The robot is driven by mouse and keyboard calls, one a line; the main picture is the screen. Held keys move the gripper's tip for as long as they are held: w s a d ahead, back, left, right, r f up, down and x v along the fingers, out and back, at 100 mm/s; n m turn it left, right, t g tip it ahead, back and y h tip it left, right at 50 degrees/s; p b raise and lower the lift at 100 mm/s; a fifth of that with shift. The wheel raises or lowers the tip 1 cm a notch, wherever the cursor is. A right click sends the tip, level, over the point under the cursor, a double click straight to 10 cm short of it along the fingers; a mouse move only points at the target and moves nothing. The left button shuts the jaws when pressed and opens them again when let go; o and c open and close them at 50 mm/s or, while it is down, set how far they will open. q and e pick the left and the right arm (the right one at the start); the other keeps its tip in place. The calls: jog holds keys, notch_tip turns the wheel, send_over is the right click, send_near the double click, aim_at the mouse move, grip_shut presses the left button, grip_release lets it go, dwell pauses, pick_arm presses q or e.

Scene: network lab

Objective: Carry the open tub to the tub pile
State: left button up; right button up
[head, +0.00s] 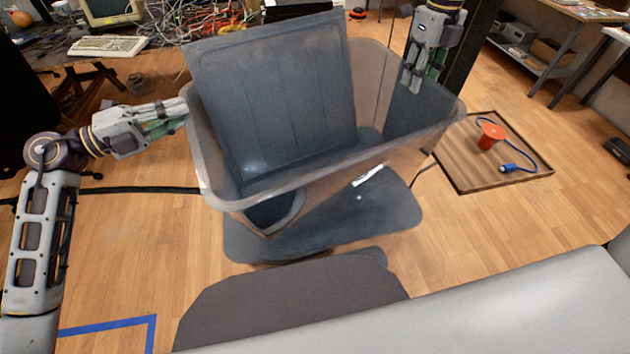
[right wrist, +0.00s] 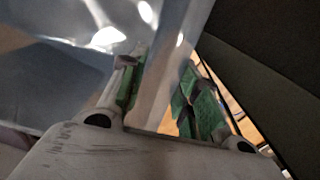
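The open tub (head: 325,195), grey and see-through, fills the middle of the head view, its mouth up and slightly tilted. My left gripper (head: 184,108) is at its left rim, fingers closed on the edge. My right gripper (head: 412,78) reaches down at the far right rim. In the right wrist view, the green-padded fingers of my right gripper (right wrist: 165,95) stand on both sides of the tub's wall (right wrist: 160,85). A dark blue-grey panel (head: 275,95) rises above the rim; it appears to stand inside the tub. I cannot make out a tub pile.
A wooden tray (head: 468,165) with an orange spool (head: 491,135) and a blue cable (head: 512,167) lies on the floor at right. Tangled cables and a keyboard (head: 108,46) are at the back left. A shelf table stands back right. Floor at far right is clear.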

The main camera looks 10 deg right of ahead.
pick_arm(q)
jog(key=shift+o, duration=0.6)
pick_arm(e)
jog(key=shift+o, duration=0.7)
jog(key=shift+r, duration=0.15)
pick_arm(q)
jog(key=shift+a, duration=0.2)
pick_arm(e)
jog(key=shift+d, duration=0.1)
pick_arm(q)
jog(key=v, duration=1.1)
jog(key=shift+s+a, duration=0.2)
jog(key=shift+a, duration=0.15)
pick_arm(e)
jog(key=shift+r, duration=0.1)
notch_tip(320, 180, up, 12)
pick_arm(q)
jog(key=shift+s, duration=0.1)
pick_arm(e)
jog(key=shift+s+f, duration=0.1)
jog(key=shift+f, duration=0.1)
